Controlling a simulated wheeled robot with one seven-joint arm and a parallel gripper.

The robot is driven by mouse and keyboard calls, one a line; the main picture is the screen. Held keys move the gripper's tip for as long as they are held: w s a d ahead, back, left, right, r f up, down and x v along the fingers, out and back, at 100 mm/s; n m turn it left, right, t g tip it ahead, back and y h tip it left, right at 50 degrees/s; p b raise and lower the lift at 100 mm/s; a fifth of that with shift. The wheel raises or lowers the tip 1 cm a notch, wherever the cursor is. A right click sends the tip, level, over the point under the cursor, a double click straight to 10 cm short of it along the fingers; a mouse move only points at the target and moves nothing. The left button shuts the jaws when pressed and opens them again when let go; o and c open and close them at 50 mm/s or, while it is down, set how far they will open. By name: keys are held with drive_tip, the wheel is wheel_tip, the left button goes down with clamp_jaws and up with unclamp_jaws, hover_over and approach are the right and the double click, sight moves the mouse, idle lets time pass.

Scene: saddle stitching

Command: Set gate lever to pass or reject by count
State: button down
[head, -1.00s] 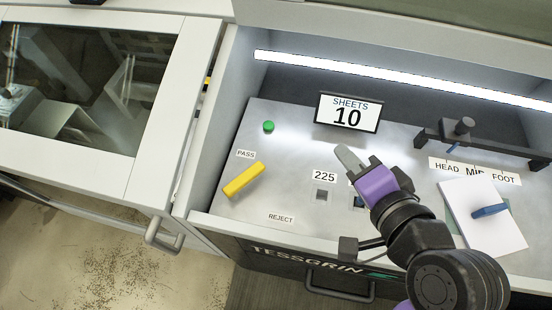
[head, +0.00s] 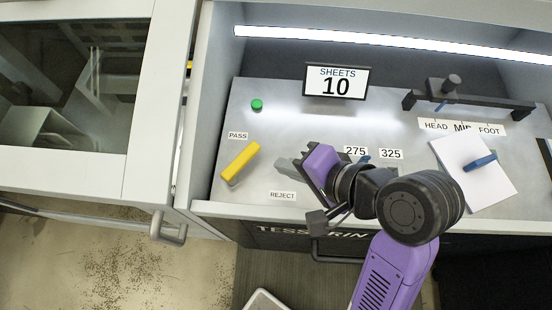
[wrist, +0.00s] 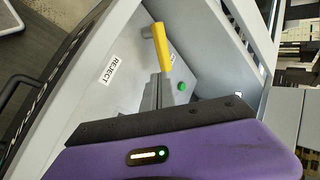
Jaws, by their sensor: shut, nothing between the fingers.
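The yellow gate lever (head: 240,162) stands on the grey panel, slanting between the PASS label (head: 238,135) and the REJECT label (head: 282,195). The display (head: 336,82) reads SHEETS 10. My gripper (head: 284,167) is shut and empty, just right of the lever and apart from it in the head view. In the wrist view the lever (wrist: 161,48) shows beyond my closed fingers (wrist: 158,92), with the REJECT label (wrist: 111,70) to its left. My gripper and arm hide part of the panel, including the 225 label.
A green button (head: 257,105) sits behind the lever. The 275 (head: 356,151) and 325 (head: 391,154) labels are near my wrist. A white paper stack (head: 475,175) with a blue piece lies at right, below a black bracket (head: 468,98). The enclosure's left wall is close to the lever.

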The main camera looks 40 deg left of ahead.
sight(253, 157)
drive_tip(key=x, duration=0.9)
drive_tip(key=shift+w+a, duration=0.1)
drive_tip(key=shift+w, duration=0.05)
